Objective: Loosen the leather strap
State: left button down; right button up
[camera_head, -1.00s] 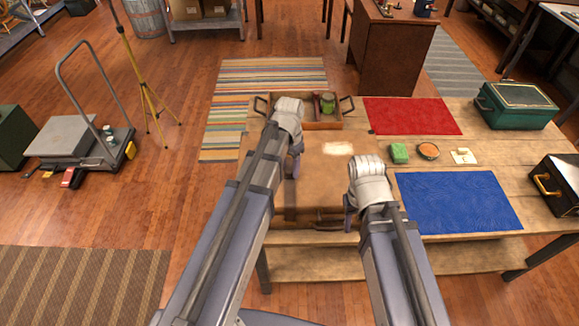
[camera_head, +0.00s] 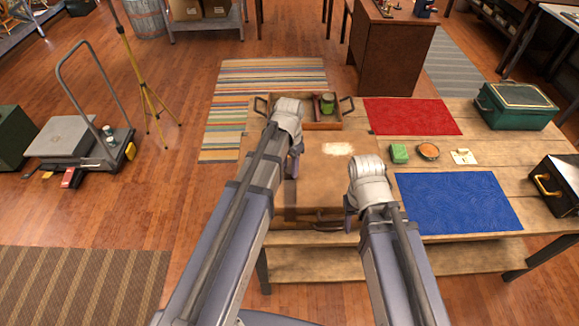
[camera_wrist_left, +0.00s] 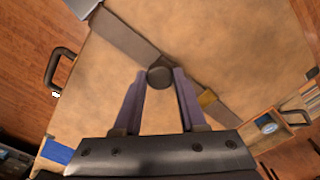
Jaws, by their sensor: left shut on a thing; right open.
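A tan case (camera_head: 335,175) lies on the wooden table in the head view. Its grey-brown leather strap (camera_head: 290,197) runs along its left part. The left wrist view shows the strap (camera_wrist_left: 130,40) crossing the case diagonally, with a brass-coloured buckle (camera_wrist_left: 208,98) on it. My left gripper (camera_wrist_left: 160,80) is shut on a dark round piece (camera_wrist_left: 160,75) at the strap; whether it belongs to the strap I cannot tell. My left gripper (camera_head: 293,165) is over the strap in the head view. My right gripper (camera_head: 350,205) is open above the case's right side, its fingers mostly hidden.
A wooden tray (camera_head: 322,126) with a green jar stands behind the case. A green box (camera_head: 515,106) and a black box (camera_head: 556,185) stand farther right.

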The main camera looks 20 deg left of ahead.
dwell(0.4)
pick_arm(q)
jog(key=s, duration=0.2)
jog(key=s+d, duration=0.1)
jog(key=s, duration=0.1)
jog(key=shift+w, duration=0.1)
jog(key=shift+c, duration=2.2)
grip_release()
jog(key=shift+r, duration=0.15)
notch_tip(320, 180, up, 8)
jog(key=p, duration=0.7)
jog(key=shift+f+p, duration=0.2)
jog(key=shift+p, duration=0.2)
